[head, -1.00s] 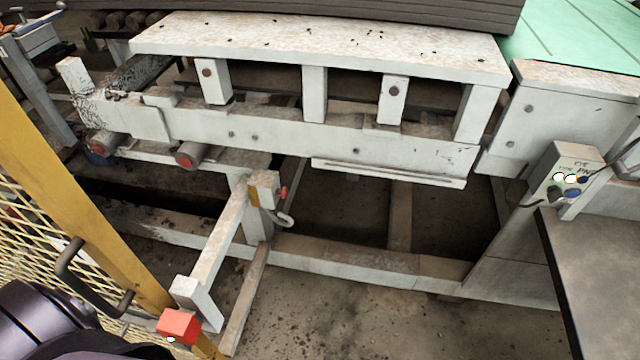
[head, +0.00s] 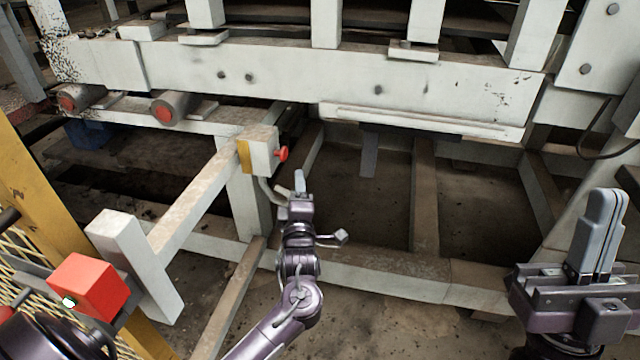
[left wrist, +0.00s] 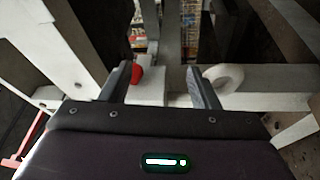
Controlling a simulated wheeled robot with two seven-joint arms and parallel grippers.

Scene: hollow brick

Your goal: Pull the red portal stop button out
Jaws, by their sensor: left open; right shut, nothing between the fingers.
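The red stop button (head: 282,154) sticks out to the right from a small pale box (head: 262,150) with a yellow side, at the end of a white beam. My left gripper (head: 298,186) is just below and right of the button in the head view. In the left wrist view the red button (left wrist: 136,74) shows beside the inner side of the left finger of my open gripper (left wrist: 163,74). I cannot tell whether they touch. My right gripper (head: 602,225) is shut and empty at the right, well away from the button.
A pale curved pipe (left wrist: 226,78) lies by the right finger in the wrist view. White machine beams (head: 330,80) run above and behind. A red box (head: 88,285) is by the yellow post at lower left. Open floor (head: 370,210) lies beyond the left gripper.

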